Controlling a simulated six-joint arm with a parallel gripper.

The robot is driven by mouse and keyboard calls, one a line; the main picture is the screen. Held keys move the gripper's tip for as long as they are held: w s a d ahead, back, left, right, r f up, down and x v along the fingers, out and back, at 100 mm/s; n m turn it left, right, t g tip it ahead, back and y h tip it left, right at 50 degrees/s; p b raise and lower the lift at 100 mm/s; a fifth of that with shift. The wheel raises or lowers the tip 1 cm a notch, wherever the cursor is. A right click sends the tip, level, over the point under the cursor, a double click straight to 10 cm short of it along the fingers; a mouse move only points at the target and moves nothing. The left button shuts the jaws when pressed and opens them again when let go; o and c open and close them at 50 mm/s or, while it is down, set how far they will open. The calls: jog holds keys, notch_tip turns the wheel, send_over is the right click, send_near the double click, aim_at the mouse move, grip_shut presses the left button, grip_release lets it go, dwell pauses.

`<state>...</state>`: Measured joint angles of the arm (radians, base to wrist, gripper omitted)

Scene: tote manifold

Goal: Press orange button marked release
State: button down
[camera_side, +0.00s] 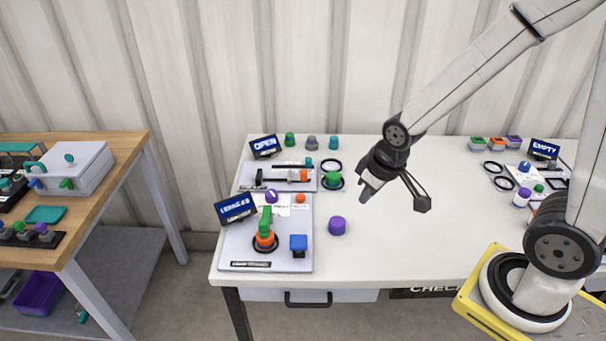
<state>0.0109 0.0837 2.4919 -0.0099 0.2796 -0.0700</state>
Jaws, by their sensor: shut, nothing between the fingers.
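A small round orange button (300,198) sits at the upper right of the lower grey panel (293,222), on the left part of the white table. White labels with small print lie beside it. I cannot read the word release on them. Nothing hides the button.
The lower panel also carries a green-handled orange valve (265,225), a blue block (298,242), a purple knob (271,196) and a display (235,209). A purple knob (337,226) stands right of it. Behind is another panel (250,177). The table's middle is clear.

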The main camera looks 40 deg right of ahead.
jog(key=shift+s+a+r+m+g, duration=0.1)
jog(key=shift+s+m+g, duration=0.1)
jog(key=shift+s, duration=0.6)
jog(key=shift+s+a+r+m+g, duration=0.1)
jog(key=shift+s+m, duration=0.1)
jog(key=shift+s, duration=0.6)
dwell(0.3)
